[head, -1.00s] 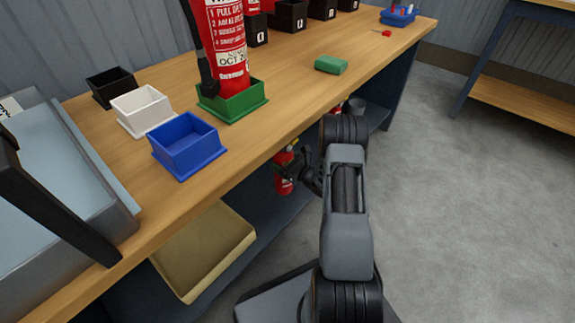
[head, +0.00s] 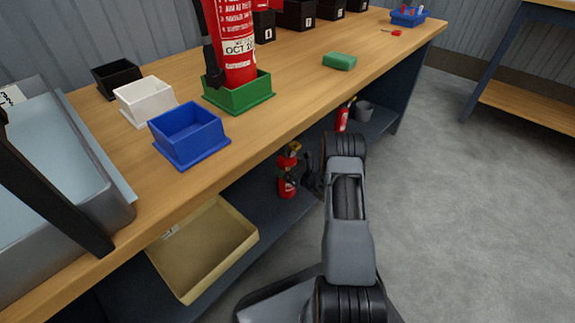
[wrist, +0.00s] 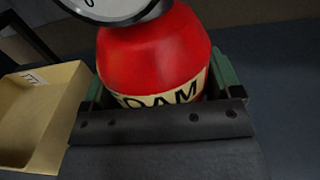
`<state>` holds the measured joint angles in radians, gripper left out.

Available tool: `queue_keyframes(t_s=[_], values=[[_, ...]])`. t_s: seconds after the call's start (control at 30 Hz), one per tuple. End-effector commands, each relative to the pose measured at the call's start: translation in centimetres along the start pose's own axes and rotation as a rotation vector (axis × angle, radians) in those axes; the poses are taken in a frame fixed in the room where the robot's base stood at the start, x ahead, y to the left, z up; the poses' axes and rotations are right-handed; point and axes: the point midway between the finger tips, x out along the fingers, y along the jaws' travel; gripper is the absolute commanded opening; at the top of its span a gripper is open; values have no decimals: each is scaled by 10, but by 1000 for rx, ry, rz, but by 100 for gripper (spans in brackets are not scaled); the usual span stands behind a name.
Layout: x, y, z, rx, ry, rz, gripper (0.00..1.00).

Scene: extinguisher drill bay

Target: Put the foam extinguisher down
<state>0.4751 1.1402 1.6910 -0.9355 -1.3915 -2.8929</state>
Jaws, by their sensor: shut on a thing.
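The foam extinguisher (wrist: 155,60) is a red cylinder with a cream band, its lettering partly cut off, and a round gauge at its top. It fills the middle of the wrist view. My gripper (wrist: 162,88) is shut on its body, with a green-edged jaw on each side. In the head view the small red extinguisher (head: 287,186) is upright at the lower shelf (head: 262,221), left of my arm. My gripper there (head: 308,174) is dark and partly hidden by my arm. I cannot tell whether the extinguisher's base touches the shelf.
A tan box (head: 202,285) is left of the extinguisher; it also shows in the wrist view (wrist: 38,128). Another red extinguisher (head: 343,117) and a grey pot (head: 364,111) are further along the shelf. The wooden bench top (head: 305,95) overhangs above, carrying bins.

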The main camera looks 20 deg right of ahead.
Motion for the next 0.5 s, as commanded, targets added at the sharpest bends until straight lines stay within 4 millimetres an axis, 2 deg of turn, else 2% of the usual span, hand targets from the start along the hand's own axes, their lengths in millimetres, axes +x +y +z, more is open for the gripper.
queue_keyframes(t_s=[0.1, 0.13, 0.3, 0.5], values=[[-1, 0, -3, -4, 7, -2, 37], [-2, 1, -6, 0, 13, -3, 85], [-1, 1, -5, -1, 12, -2, 100], [-1, 1, -4, 0, 10, -2, 100]])
